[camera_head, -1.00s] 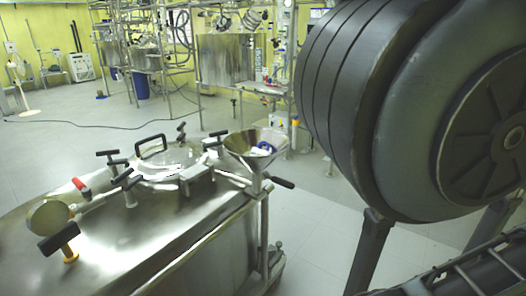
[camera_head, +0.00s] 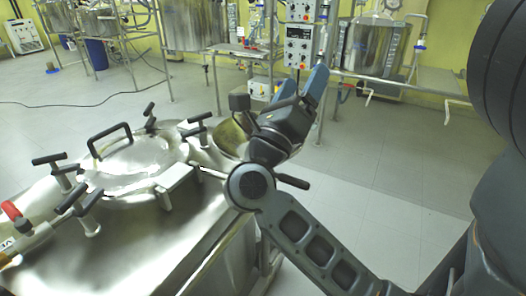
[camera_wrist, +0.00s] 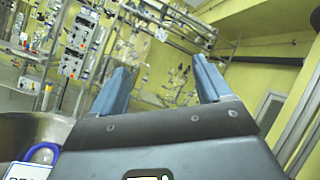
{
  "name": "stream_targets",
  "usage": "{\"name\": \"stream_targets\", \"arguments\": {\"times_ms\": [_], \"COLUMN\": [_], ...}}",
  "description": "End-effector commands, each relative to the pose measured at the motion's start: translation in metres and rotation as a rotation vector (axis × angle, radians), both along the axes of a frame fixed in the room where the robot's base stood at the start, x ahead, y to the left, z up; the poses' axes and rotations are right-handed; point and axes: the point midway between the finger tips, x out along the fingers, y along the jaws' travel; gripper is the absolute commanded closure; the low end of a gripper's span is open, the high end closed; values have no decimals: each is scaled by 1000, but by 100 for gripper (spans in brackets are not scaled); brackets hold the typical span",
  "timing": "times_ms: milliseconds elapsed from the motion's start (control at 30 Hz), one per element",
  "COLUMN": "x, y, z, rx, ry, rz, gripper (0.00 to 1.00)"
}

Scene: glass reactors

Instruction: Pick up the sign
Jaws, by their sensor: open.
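The sign (camera_wrist: 28,171) shows at the bottom left corner of the wrist view as a white plate with dark lettering, cut off by the frame edge. A blue loop (camera_wrist: 42,151) is beside it. Both appear to lie in the metal funnel (camera_wrist: 14,128). In the head view, the funnel (camera_head: 229,136) stands at the right end of the steel vessel, and my gripper hides its inside. My gripper (camera_head: 302,80) is above and right of the funnel, its blue fingers pointing up and away. In the wrist view, the fingers (camera_wrist: 160,75) are apart with nothing between them.
The steel vessel (camera_head: 185,245) carries a lid with a black handle (camera_head: 108,138) and several black clamp knobs. The grey floor (camera_head: 400,150) at right is clear.

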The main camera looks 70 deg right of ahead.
Motion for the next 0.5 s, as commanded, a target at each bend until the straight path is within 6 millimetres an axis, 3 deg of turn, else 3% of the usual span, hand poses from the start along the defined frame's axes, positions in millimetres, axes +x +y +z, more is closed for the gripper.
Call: {"name": "stream_targets", "arguments": {"times_ms": [100, 233, 500], "x": [4, 20, 76], "y": [-24, -38, -29], "z": [-23, -56, -100], "rx": [195, 421, 828], "ry": [-297, -592, -1014], "rz": [-39, -79, -132], "gripper": [22, 22, 22]}}
